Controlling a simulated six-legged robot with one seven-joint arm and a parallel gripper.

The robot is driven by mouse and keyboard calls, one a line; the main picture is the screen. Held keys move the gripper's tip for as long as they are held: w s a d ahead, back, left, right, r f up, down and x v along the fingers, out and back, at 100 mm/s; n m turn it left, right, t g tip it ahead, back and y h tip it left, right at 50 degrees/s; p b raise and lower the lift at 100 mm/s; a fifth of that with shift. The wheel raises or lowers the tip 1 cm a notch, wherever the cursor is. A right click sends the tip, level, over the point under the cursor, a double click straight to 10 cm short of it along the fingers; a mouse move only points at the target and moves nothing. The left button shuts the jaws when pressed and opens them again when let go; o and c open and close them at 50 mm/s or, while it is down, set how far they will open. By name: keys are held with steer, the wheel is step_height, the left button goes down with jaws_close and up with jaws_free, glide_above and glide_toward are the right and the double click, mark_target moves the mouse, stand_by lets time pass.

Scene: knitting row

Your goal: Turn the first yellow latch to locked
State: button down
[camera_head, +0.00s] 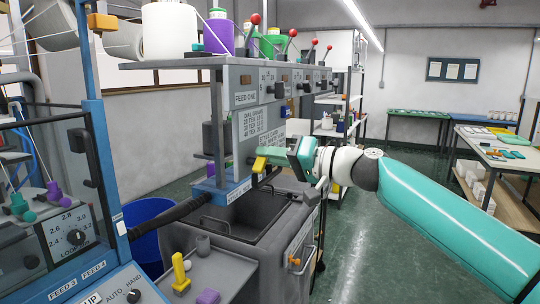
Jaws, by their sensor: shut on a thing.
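A yellow latch (259,165) sticks out at the lower edge of the feed stand, just above the blue base plate. My gripper (268,156), teal with a dark wrist part, reaches in from the right. Its fingers are closed at the latch and hide part of it. I cannot tell from this view whether the latch is at locked. Another upright yellow piece (180,272) stands on the grey surface at the lower front, away from my gripper.
The feed stand (262,130) carries labels, red-knobbed levers and cones of yarn on its top shelf (180,63). A blue control panel (75,237) is at left. Green floor (350,235) is clear on the right.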

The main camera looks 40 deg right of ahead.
steer(key=m, duration=0.4)
steer(key=shift+d+f+m, duration=0.2)
steer(key=shift+f+m, duration=0.1)
steer(key=shift+f, duration=0.1)
steer(key=shift+w+f+m, duration=0.1)
steer(key=shift+f+m, duration=0.05)
steer(key=shift+m, duration=0.8)
steer(key=shift+f+m, duration=0.15)
steer(key=shift+m, duration=0.8)
steer(key=c, duration=1.4)
jaws_free()
steer(key=v, duration=1.4)
steer(key=shift+w, duration=0.1)
